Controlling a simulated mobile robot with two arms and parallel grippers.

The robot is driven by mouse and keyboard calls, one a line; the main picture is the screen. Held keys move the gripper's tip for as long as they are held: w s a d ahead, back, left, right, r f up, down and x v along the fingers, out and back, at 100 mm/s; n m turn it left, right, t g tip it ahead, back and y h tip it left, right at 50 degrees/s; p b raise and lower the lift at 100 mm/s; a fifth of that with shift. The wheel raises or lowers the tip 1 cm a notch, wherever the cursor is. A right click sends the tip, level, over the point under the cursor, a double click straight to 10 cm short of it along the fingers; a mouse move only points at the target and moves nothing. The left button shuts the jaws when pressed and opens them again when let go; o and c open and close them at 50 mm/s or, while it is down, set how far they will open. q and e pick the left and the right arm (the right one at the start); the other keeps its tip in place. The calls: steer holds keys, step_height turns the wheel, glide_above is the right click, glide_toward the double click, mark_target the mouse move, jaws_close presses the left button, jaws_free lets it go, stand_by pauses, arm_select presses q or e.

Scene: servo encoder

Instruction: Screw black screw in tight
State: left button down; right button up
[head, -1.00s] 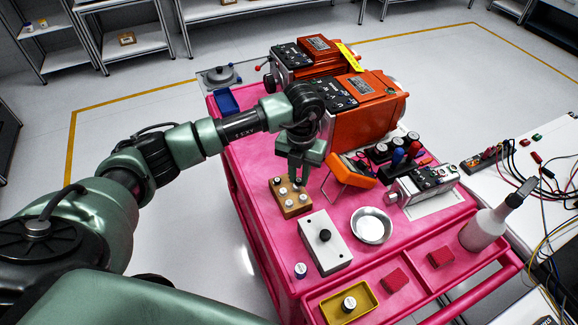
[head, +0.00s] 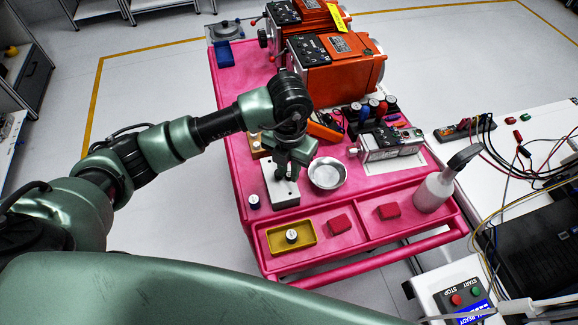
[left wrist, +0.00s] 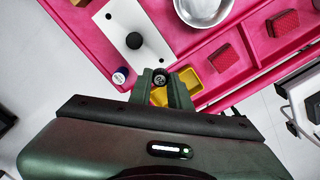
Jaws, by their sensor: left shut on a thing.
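A white plate (head: 284,197) lies on the pink cart top. In the left wrist view, a round black screw-like head (left wrist: 134,41) stands on this plate (left wrist: 120,22). In the head view my left gripper (head: 287,176) is over the plate, pointing down, and hides the black head. In the left wrist view my left gripper (left wrist: 160,84) is shut on a small dark round piece (left wrist: 160,77) with a lighter centre. The piece is apart from the black head in that view; its lower end is hidden. My right gripper is not in view.
A metal bowl (head: 327,173) stands right of the plate. A blue-sided, white-topped cap (head: 253,202) is at its left. A yellow tray (head: 268,241) holds a knob, near red blocks (head: 340,224). Orange machines (head: 340,72) stand behind. A wooden block (head: 257,150) is partly hidden.

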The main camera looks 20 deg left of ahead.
arm_select(q)
steer(key=shift+d+f+b, duration=0.25)
steer(key=shift+f+b, duration=0.3)
steer(key=shift+f, duration=0.45)
steer(key=shift+f+b, duration=0.35)
steer(key=shift+f, duration=0.25)
steer(key=shift+f+b, duration=0.9)
steer(key=shift+f, duration=0.55)
steer(key=shift+r, duration=0.1)
steer(key=shift+a, duration=0.1)
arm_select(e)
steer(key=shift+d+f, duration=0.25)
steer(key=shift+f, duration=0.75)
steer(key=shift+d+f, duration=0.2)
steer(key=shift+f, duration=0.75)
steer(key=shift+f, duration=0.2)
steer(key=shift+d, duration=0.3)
arm_select(q)
steer(key=shift+b, duration=0.35)
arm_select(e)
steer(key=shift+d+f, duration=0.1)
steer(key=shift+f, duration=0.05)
arm_select(q)
steer(key=shift+f+b, duration=0.75)
steer(key=shift+f, duration=0.2)
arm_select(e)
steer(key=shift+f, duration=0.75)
